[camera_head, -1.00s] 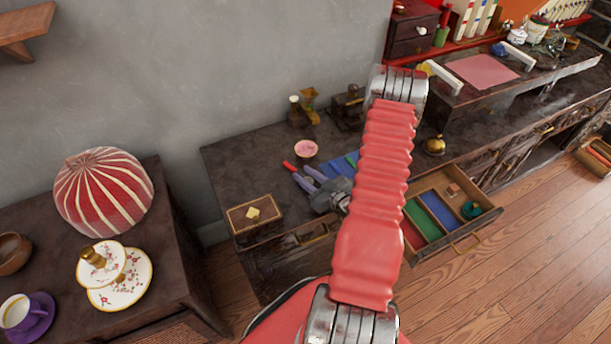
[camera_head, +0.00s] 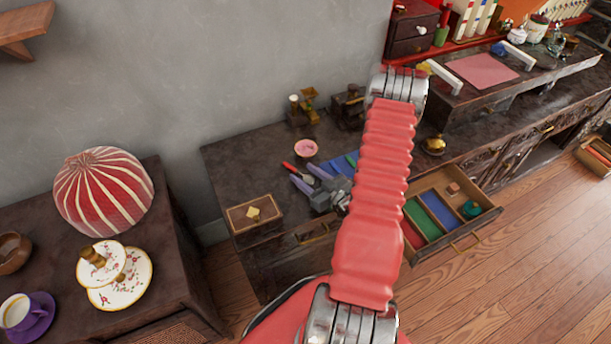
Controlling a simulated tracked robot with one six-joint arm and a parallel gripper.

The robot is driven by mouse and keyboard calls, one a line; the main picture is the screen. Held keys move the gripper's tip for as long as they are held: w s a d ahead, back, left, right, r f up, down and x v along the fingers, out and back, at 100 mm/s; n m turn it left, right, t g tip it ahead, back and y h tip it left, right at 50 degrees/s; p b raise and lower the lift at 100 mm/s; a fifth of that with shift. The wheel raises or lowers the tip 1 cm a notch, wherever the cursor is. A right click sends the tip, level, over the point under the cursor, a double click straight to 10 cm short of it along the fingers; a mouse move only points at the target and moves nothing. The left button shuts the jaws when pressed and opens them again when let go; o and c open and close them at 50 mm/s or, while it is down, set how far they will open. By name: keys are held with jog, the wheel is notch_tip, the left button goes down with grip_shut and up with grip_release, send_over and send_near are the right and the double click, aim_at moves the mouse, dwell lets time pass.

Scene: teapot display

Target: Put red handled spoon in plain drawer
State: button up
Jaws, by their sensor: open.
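A small red handle (camera_head: 288,166) lies on the dark counter (camera_head: 235,160). It looks like the red handled spoon's handle; the rest of the spoon is hard to make out at my fingers. My gripper (camera_head: 308,178) is open, with its two lavender fingers just right of the red handle, low over the counter. I cannot tell whether they touch the spoon. An open drawer (camera_head: 476,231) at the right has red, green and blue lined sections and a bare wood section. My arm hides part of its left side. I cannot tell which drawer is the plain one.
A pink bowl (camera_head: 306,148), a wooden box (camera_head: 255,214), brass items (camera_head: 308,103) and a brass bell (camera_head: 434,144) stand on the counter. A striped red dome (camera_head: 103,192) is on the left cabinet.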

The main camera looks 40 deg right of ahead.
jog(key=s, duration=0.4)
jog(key=s+r, duration=0.1)
jog(key=s, duration=0.3)
jog(key=s+r, duration=0.1)
jog(key=s, duration=0.2)
jog(key=shift+s+a+r, duration=0.15)
jog(key=shift+s+a, duration=0.1)
jog(key=shift+s, duration=0.15)
dwell(0.4)
